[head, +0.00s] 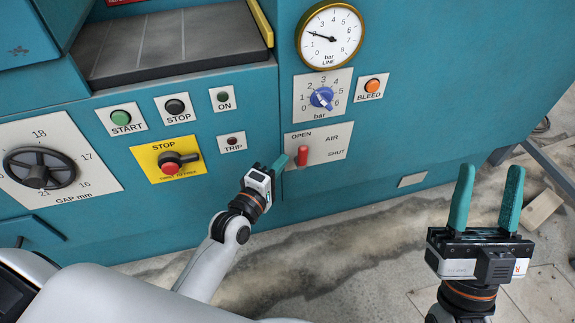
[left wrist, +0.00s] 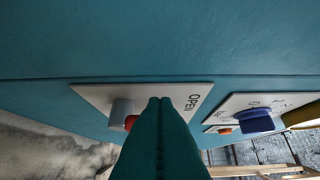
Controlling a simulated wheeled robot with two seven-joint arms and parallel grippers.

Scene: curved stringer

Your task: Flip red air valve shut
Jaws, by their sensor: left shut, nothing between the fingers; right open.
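The red air valve (head: 302,155) sits on a white plate (head: 330,143) marked OPEN, AIR and SHUT, low on the teal machine front. Its red handle is at the left part of the plate, below the word OPEN. My left gripper (head: 281,163) is shut and empty, its fingertips just left of the red handle. I cannot tell whether they touch it. In the left wrist view the shut fingers (left wrist: 160,103) hide most of the red handle (left wrist: 130,122), beside a grey cylindrical part (left wrist: 122,108). My right gripper (head: 487,200) is open and empty, away from the panel at right.
Above the valve are a blue bar knob (head: 321,97), an orange BLEED button (head: 372,86) and a pressure gauge (head: 330,36). A red stop switch (head: 171,167) on yellow and a TRIP lamp (head: 232,141) lie left. Bare floor lies below the panel.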

